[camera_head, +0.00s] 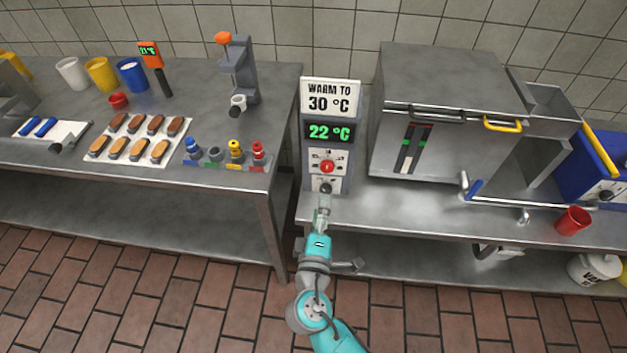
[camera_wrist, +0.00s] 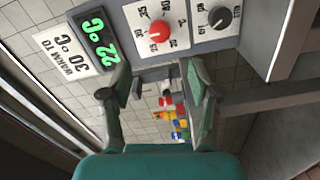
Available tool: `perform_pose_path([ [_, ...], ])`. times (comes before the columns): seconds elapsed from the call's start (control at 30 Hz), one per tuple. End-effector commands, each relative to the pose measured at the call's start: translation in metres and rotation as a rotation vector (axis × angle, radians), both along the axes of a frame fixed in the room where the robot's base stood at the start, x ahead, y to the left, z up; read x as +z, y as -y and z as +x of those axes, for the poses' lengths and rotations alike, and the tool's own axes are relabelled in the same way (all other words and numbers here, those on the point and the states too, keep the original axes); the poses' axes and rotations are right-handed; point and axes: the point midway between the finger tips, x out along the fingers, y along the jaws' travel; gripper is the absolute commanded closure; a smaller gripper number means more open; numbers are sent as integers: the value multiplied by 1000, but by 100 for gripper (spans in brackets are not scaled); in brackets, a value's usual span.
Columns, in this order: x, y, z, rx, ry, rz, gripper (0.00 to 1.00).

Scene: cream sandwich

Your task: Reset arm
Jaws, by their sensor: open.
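My teal arm reaches up from the bottom centre of the head view. My gripper (camera_head: 322,203) is in front of the lower part of the grey control panel (camera_head: 311,160). In the wrist view my gripper (camera_wrist: 160,90) has its two fingers spread apart with nothing between them. The panel has a red knob (camera_head: 327,167) and a dark knob (camera_head: 325,187) below it. Its green display (camera_head: 329,131) reads 22 °C, under a sign (camera_head: 331,96) reading "WARM TO 30 °C". In the wrist view the red knob (camera_wrist: 159,31) and dark knob (camera_wrist: 220,17) lie beyond the fingers.
A steel machine (camera_head: 440,80) stands right of the panel, with a red cup (camera_head: 573,221) at the bench's right. The left table (camera_head: 200,185) carries a tray of brown pastries (camera_head: 139,138), coloured small items and cups. Open tiled floor (camera_head: 150,300) lies in front.

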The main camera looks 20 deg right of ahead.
Motion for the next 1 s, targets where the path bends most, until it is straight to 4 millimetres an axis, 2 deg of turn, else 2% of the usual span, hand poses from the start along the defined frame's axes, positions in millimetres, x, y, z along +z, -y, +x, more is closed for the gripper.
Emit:
perform_pose_path([
  [0.23,-2,1,-1,3,-6,4,38],
  [0.37,-20,9,-15,35,-39,38,38],
  [0.47,-44,17,-36,84,-87,99,38],
  [0.6,-76,27,-78,158,-154,229,38],
  [0.7,-93,32,-111,202,-190,332,38],
  [0.83,-104,35,-154,244,-220,479,38],
  [1.0,-104,36,-211,273,-229,682,38],
])
